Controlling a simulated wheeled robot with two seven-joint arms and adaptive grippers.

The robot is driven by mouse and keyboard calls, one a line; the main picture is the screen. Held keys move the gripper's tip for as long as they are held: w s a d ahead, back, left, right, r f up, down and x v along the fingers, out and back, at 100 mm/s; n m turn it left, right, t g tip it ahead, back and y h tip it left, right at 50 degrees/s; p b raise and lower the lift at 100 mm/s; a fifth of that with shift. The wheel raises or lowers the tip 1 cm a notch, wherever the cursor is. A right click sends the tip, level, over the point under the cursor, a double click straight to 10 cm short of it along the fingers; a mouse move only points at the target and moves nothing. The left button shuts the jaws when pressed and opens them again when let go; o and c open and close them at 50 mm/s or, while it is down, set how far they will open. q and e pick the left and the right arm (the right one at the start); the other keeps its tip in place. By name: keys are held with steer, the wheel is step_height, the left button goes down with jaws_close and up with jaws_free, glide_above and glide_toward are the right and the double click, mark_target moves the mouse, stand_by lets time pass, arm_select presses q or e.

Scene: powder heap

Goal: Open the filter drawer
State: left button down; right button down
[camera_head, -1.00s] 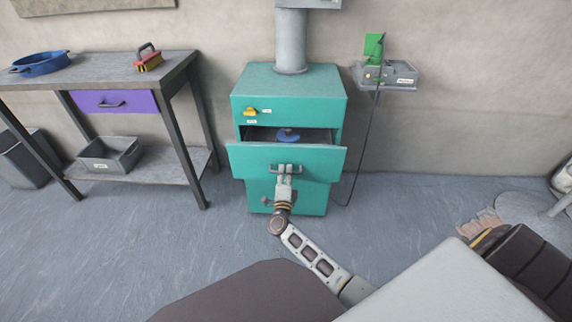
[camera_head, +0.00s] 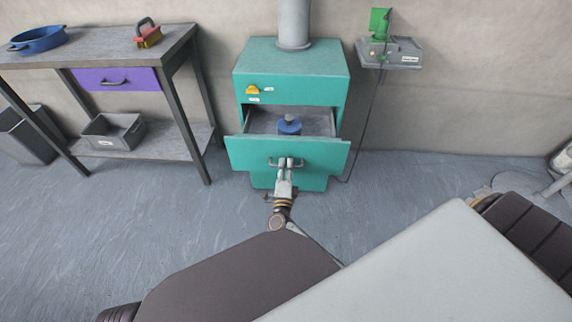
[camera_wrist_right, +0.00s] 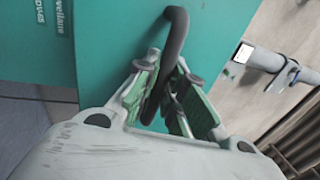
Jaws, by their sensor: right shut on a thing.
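The filter drawer (camera_head: 285,154) is the wide teal front in the middle of the teal cabinet (camera_head: 292,62). It stands pulled out, and its grey inside shows from above. A blue round filter part with a knob (camera_head: 289,125) sits in it. My right gripper (camera_head: 286,166) is shut on the drawer's dark bar handle (camera_head: 300,164). In the right wrist view the handle (camera_wrist_right: 177,40) passes between the fingers of the gripper (camera_wrist_right: 167,98). My left gripper is not in view.
A yellow knob (camera_head: 252,90) is on the cabinet's upper front. At left stands a workbench (camera_head: 120,47) with a purple drawer (camera_head: 115,79), a blue pan (camera_head: 38,39), a brush (camera_head: 147,34) and a grey bin (camera_head: 113,131) below. A wall shelf (camera_head: 390,52) holds a green device (camera_head: 380,22).

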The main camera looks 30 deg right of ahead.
steer(key=c, duration=1.5)
jaws_free()
steer(key=v, duration=0.8)
steer(key=shift+s+a+f, duration=0.2)
steer(key=shift+a+f, duration=0.05)
steer(key=shift+f, duration=0.05)
steer(key=shift+x, duration=4.25)
